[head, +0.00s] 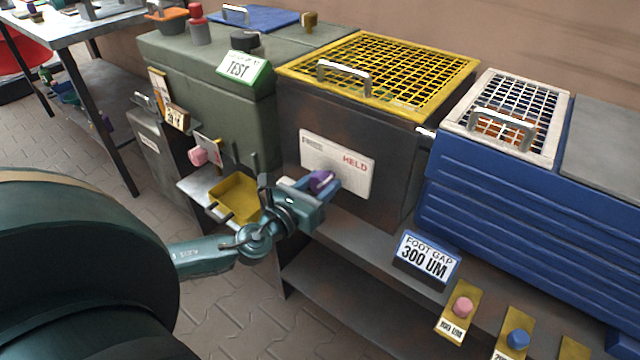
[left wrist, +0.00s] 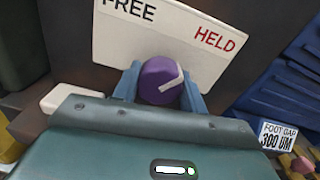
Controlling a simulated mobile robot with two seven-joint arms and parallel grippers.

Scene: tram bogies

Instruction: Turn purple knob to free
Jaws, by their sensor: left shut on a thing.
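The purple knob (head: 321,181) sits low on a white plate (head: 352,172) on the front of the dark box with the yellow grid lid. The plate reads HELD on its right; FREE is on its left in the left wrist view. My left gripper (head: 314,187) is shut on the knob, with one blue finger on each side. In the left wrist view the knob (left wrist: 160,80) shows between the fingers, its white pointer mark slanting up to the right, toward HELD. My right gripper is not in view.
A yellow tray (head: 236,196) and a pink knob (head: 198,156) are left of my gripper. A FOOT GAP 300 UM sign (head: 428,258) stands on the shelf to the right. A blue ribbed box (head: 510,190) is right of the dark box.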

